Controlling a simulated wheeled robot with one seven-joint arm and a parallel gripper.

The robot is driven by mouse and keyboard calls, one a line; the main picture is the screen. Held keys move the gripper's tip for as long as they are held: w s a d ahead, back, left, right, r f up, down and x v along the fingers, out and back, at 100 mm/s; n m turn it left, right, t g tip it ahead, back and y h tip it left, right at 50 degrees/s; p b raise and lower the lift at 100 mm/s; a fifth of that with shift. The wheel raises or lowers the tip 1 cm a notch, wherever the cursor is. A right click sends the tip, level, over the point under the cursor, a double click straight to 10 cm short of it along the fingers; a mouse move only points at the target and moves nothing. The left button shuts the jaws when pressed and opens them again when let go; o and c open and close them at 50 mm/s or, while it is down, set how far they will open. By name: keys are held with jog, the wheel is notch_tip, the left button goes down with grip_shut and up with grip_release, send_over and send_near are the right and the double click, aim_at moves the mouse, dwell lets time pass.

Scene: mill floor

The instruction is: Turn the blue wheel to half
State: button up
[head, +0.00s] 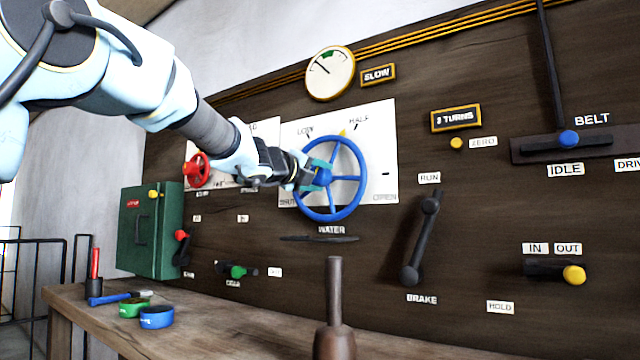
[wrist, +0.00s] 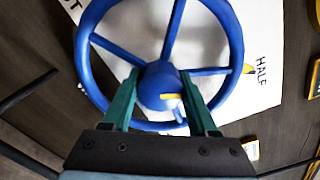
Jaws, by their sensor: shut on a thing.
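The blue wheel (head: 346,178) is mounted on a white plate (head: 384,150) marked LOW, HALF and OPEN, with another label at lower left partly hidden. A yellow mark (head: 343,132) shows at the top of its rim, between the LOW and HALF ticks and nearer HALF. In the wrist view the mark (wrist: 248,69) is at the rim beside the word HALF. My gripper (head: 314,179) is at the wheel's middle. The wrist view shows its two teal fingers (wrist: 158,84) shut on the hub of the wheel (wrist: 172,36), one on each side.
A red wheel (head: 198,170) is left of the blue one, behind my arm. A round gauge (head: 330,73) beside a SLOW sign hangs above. The black brake lever (head: 421,240) is at right. A bench (head: 190,318) with tools and a brown upright handle (head: 334,300) stands below.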

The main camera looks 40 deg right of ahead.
jog(key=shift+m, duration=0.5)
jog(key=o, duration=1.4)
jog(key=shift+c, duration=0.2)
jog(key=b+v, duration=0.1)
jog(key=v, duration=0.9)
jog(key=shift+a+b, duration=0.3)
jog(key=shift+a, duration=0.05)
jog(key=shift+s, duration=0.15)
